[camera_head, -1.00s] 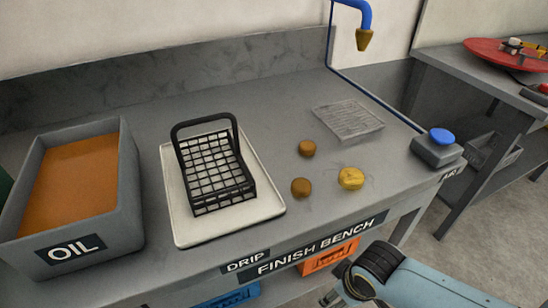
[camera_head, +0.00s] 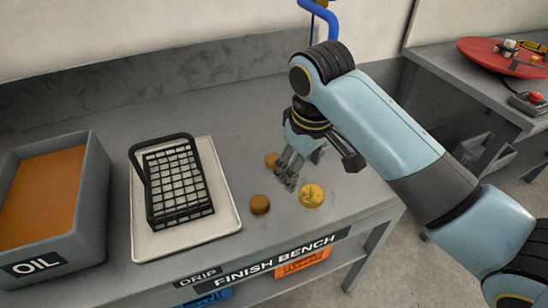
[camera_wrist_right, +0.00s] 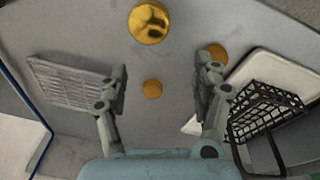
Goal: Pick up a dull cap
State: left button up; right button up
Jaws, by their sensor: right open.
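Two dull brown caps lie on the grey bench. The front one (camera_head: 260,204) is left of my right gripper, and the rear one (camera_head: 271,160) is partly hidden by it. A shinier yellow cap (camera_head: 312,195) lies at the front right. My right gripper (camera_head: 293,174) is open and empty above the bench among the caps. In the right wrist view, the rear dull cap (camera_wrist_right: 152,89) shows between the spread fingers (camera_wrist_right: 162,70), beneath them. The front dull cap (camera_wrist_right: 214,55) is partly behind the right finger. The yellow cap (camera_wrist_right: 150,22) is beyond the fingertips. My left gripper is out of view.
A black wire basket (camera_head: 181,188) stands on a white drip tray (camera_head: 226,212) left of the caps. A grey oil tub (camera_head: 95,190) is farther left. The wrist view shows a grey grate (camera_wrist_right: 70,82) beside the left finger. Clear bench lies behind the basket.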

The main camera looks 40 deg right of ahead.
jog(key=w+r+g, duration=0.2)
jog(key=w+r, duration=0.1)
jog(key=w, duration=0.9)
send_over(272, 157)
jog(key=shift+y, duration=0.3)
jog(key=f, duration=0.4)
jog(key=shift+w+a+f, duration=0.15)
jog(key=shift+a+f, duration=0.05)
jog(key=shift+f, duration=0.2)
jog(key=f, duration=0.5)
jog(key=shift+d+f, duration=0.15)
jog(key=shift+d, duration=0.1)
jog(key=c, duration=1.2)
jog(key=shift+c, duration=0.2)
